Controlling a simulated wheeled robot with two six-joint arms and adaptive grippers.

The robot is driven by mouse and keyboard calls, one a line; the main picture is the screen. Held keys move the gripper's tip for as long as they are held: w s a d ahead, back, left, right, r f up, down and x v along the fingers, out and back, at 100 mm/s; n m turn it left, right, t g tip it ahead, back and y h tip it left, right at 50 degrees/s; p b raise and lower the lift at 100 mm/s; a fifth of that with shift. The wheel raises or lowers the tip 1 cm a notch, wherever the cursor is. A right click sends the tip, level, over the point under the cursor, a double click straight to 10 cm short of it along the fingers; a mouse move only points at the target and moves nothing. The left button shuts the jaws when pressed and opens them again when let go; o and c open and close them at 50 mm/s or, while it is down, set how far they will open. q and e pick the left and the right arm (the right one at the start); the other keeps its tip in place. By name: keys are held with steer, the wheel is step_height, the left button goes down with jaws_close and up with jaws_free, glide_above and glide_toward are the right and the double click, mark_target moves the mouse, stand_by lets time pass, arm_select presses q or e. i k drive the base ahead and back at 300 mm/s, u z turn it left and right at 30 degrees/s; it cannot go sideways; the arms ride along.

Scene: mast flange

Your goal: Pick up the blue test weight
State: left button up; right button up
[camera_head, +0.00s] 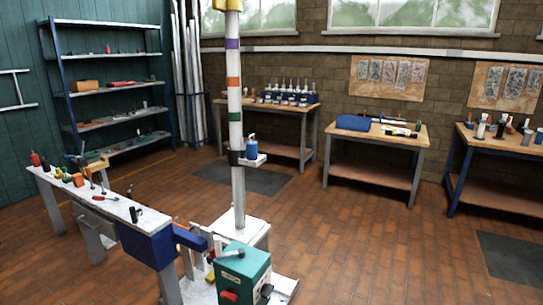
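The blue test weight (251,147) stands upright on a small pale bracket (250,160) that juts out from the right side of the mast (234,107). It looks like a short blue cylinder with a narrower top. Nothing is seen touching it apart from the bracket under it. The mast is white with coloured bands, and a dark collar sits at the bracket's height. Neither of my grippers shows in the head view.
A white bench (115,208) with tools and a blue block (148,246) at its end stands left of the mast. A green box (240,273) is in front of the mast's foot. Tables line the back wall. The brick-coloured floor (360,235) right of the mast is clear.

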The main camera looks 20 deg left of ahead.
mark_target(251, 148)
steer(key=z, duration=0.5)
steer(key=i, duration=1.35)
steer(key=z, duration=0.3)
steer(key=i, duration=1.2)
steer(key=u, duration=1.2)
steer(key=i, duration=0.75)
steer(key=u, duration=1)
steer(key=i, duration=0.25)
steer(key=u, duration=0.2)
